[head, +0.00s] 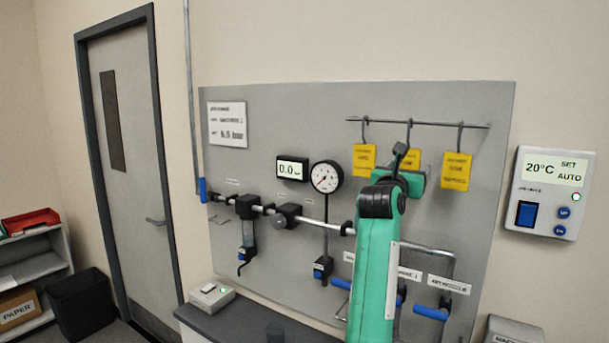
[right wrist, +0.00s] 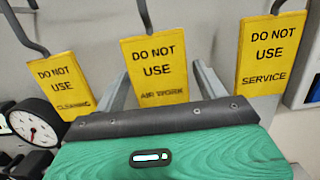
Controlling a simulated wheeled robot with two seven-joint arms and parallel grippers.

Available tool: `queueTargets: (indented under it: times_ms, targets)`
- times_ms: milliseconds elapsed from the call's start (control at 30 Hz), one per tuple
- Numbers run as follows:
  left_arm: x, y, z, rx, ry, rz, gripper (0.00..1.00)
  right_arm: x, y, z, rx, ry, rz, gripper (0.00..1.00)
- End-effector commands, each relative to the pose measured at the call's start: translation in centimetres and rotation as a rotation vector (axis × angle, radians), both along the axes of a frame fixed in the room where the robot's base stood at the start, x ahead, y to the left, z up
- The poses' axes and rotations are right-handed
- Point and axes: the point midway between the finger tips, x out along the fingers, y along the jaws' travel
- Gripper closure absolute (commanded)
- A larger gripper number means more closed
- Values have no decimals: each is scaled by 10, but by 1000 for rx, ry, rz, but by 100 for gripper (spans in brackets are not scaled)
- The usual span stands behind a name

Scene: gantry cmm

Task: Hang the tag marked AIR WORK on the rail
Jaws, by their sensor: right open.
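Three yellow DO NOT USE tags hang by dark hooks from a thin rail (head: 430,123) on the grey panel. In the head view this tag (head: 411,157) is partly hidden by my right gripper. The left tag (right wrist: 60,84) reads CLEANING and the right tag (right wrist: 268,52) reads SERVICE. My right gripper (right wrist: 162,74) is open, its fingers on either side of the middle tag's lower part; I cannot tell whether they touch it. My left gripper is not in view.
A round gauge (head: 326,177), a digital display (head: 292,168) and pipework with blue-handled valves (head: 431,313) are on the panel (head: 270,110). A thermostat box (head: 548,193) is on the wall at right. A grey counter (head: 232,318) stands below.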

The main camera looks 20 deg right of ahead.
Motion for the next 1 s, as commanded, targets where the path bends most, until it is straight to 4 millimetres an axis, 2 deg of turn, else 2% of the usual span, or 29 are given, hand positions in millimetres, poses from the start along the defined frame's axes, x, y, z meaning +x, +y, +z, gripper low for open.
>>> queueTargets:
  times_ms: [33, 167, 200, 467, 1000]
  targets:
    - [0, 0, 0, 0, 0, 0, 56, 0, 0, 0, 0, 0, 0, 31]
    - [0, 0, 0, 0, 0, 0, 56, 0, 0, 0, 0, 0, 0, 57]
    - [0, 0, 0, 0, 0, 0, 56, 0, 0, 0, 0, 0, 0, 61]
    - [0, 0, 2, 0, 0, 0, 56, 0, 0, 3, 0, 0, 0, 61]
    - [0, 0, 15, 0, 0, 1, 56, 0, 0, 25, 0, 0, 0, 61]
